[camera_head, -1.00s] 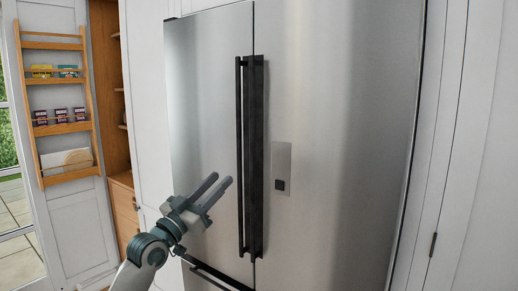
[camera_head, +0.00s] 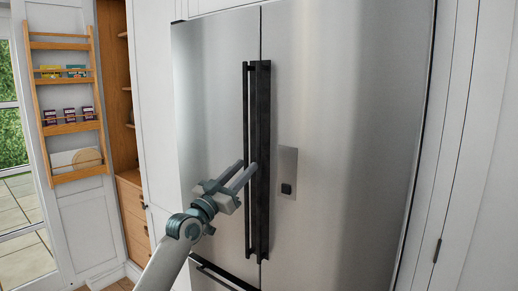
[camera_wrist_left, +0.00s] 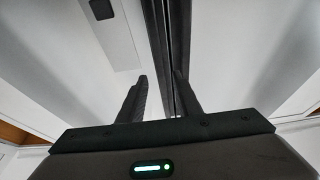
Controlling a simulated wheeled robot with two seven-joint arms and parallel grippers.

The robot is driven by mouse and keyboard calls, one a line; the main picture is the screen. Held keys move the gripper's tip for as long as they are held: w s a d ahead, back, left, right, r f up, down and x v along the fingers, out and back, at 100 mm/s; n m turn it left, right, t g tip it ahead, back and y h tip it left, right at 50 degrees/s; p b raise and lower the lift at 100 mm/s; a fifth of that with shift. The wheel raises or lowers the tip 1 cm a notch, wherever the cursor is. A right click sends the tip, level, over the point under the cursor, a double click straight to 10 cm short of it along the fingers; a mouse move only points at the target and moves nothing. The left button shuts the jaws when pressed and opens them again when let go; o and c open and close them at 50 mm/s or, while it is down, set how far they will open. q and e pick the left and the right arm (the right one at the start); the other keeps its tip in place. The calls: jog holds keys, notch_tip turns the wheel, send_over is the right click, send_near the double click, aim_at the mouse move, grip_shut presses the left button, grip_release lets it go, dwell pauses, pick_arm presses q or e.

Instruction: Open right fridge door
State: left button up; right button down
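The right fridge door (camera_head: 345,130) is a shut steel panel with a long black vertical handle (camera_head: 262,125) on its left edge. The left door (camera_head: 213,100) is also shut, its own dark handle (camera_head: 247,110) close beside. My left gripper (camera_head: 246,172) is open, its fingertips in front of the handles at mid-lower height. In the left wrist view the fingers (camera_wrist_left: 160,80) are spread, with the handle nearest the dispenser panel (camera_wrist_left: 155,35) running between them. The right finger overlaps the other handle. Contact cannot be told. My right gripper is out of view.
A lower drawer handle (camera_head: 225,277) crosses below. White cabinet panels (camera_head: 465,150) flank the fridge at right. A wooden rack (camera_head: 65,105) hangs at far left.

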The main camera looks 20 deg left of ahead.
aim_at(258, 154)
pick_arm(q)
jog(key=p+x, duration=0.2)
jog(key=x, duration=0.6)
jog(key=shift+w+d+r, duration=0.1)
jog(key=shift+w+r, duration=0.05)
jog(key=shift+w, duration=0.1)
jog(key=shift+c, duration=0.7)
grip_shut()
